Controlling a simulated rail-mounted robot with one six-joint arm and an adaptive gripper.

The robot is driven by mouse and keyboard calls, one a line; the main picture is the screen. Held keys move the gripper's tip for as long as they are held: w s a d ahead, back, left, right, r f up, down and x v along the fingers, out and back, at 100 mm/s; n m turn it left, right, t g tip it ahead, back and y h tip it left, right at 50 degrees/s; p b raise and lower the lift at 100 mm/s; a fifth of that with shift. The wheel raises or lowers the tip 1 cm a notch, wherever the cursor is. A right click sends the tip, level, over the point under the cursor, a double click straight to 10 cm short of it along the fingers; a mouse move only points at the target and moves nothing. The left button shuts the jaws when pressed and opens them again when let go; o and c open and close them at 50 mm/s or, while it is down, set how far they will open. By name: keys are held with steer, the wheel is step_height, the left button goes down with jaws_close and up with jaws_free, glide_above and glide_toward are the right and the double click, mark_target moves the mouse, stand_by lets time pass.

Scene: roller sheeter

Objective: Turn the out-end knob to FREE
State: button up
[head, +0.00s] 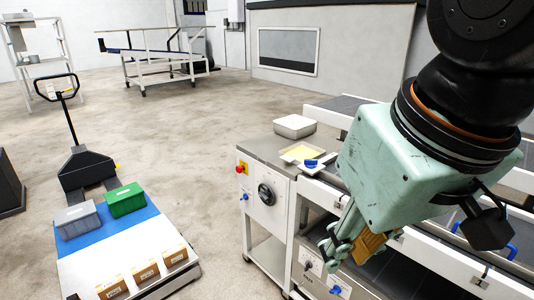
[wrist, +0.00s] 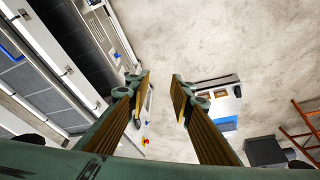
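My gripper (head: 348,240) hangs at the right of the head view, above and in front of the sheeter's side. In the wrist view its two fingers (wrist: 162,85) are apart with nothing between them. The sheeter's end panel (head: 281,213) carries a large black dial (head: 266,194) and a small blue knob (head: 244,197). Lower down are a black knob (head: 308,265) and another blue knob (head: 335,290), each on a light plate. Their lettering is too small to read, so I cannot tell which is the out-end knob. My gripper touches none of these visible knobs.
A red button (head: 242,168) sits at the panel's corner. On the sheeter's top are a white tub (head: 295,126) and a shallow tray (head: 302,152) beside a blue part (head: 312,163). A pallet truck (head: 87,168) with crates and boxes stands left. Open floor lies between.

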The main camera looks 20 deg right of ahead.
steer(key=w+d+r+m+g+p, duration=0.1)
steer(key=w+d+r+m+p, duration=0.15)
steer(key=w, duration=0.65)
steer(key=w+d+r+m+y+p, duration=0.1)
steer(key=w+r+m, duration=0.25)
steer(key=w, duration=0.65)
steer(key=w+d+r+m+g+p, duration=0.15)
steer(key=w+r, duration=0.25)
steer(key=w, duration=0.5)
steer(key=m+y+p, duration=0.3)
steer(key=m+p, duration=0.6)
steer(key=m, duration=0.5)
glide_above(311, 163)
steer(key=d, duration=0.5)
step_height(311, 163, down, 20)
steer(key=shift+s+a, duration=0.15)
steer(key=shift+s, duration=0.3)
steer(key=shift+a+f, duration=0.1)
steer(key=shift+p+x, duration=0.55)
steer(key=shift+x, duration=6.15)
steer(key=shift+a, duration=0.1)
